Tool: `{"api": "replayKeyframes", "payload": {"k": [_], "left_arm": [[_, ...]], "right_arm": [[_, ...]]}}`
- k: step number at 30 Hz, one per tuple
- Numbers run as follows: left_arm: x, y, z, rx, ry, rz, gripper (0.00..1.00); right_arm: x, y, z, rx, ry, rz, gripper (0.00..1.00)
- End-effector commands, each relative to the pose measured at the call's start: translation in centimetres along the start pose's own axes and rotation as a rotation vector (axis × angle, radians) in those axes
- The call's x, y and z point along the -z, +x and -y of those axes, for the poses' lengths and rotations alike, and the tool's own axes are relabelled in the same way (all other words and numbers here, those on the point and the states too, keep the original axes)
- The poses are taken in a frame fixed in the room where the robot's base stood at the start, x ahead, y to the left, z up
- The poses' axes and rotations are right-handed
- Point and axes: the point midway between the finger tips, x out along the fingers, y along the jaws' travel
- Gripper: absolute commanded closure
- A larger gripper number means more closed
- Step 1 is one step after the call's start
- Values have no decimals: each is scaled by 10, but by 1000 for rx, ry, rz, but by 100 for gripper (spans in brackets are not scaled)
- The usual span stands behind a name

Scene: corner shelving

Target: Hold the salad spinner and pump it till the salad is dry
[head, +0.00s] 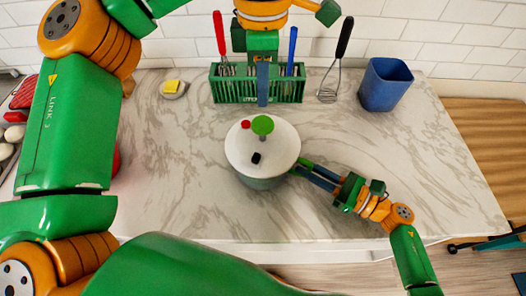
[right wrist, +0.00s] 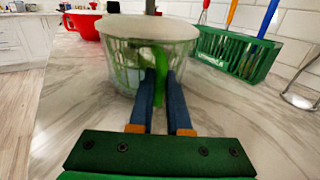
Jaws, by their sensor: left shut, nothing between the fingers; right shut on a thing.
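The salad spinner (head: 258,180) stands upright on the marble counter, with a white lid (head: 280,145), a green pump knob (head: 262,125) on top and small red and black parts on the lid. In the right wrist view its clear body (right wrist: 120,65) shows green contents and a green side handle (right wrist: 160,62). My right gripper (head: 301,170) is shut on that handle from the right; its blue fingers (right wrist: 158,78) show in the right wrist view. My left gripper (head: 263,103) is shut and empty, pointing down behind the knob, apart from it in the picture.
A green utensil rack (head: 230,92) stands at the back behind my left gripper. A red bowl (right wrist: 84,24) shows in the right wrist view.

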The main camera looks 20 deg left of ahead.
Motion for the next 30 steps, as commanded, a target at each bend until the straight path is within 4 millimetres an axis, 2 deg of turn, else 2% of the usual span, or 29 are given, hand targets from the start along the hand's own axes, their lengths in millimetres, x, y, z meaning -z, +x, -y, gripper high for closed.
{"api": "replayKeyframes", "payload": {"k": [11, 12, 15, 16, 25, 28, 30], "left_arm": [[0, 0, 0, 0, -1, 0, 100], [0, 0, 0, 0, -1, 0, 100], [0, 0, 0, 0, -1, 0, 100], [0, 0, 0, 0, -1, 0, 100], [0, 0, 0, 0, -1, 0, 100], [0, 0, 0, 0, -1, 0, 100], [0, 0, 0, 0, -1, 0, 100]], "right_arm": [[0, 0, 0, 0, 0, 0, 100], [0, 0, 0, 0, 0, 0, 79], [0, 0, 0, 0, 0, 0, 52], [0, 0, 0, 0, 0, 0, 49], [0, -3, 0, 1, 1, -1, 49], [1, -20, 0, 2, 1, -4, 49], [2, -39, 0, 2, 1, -6, 49]]}}
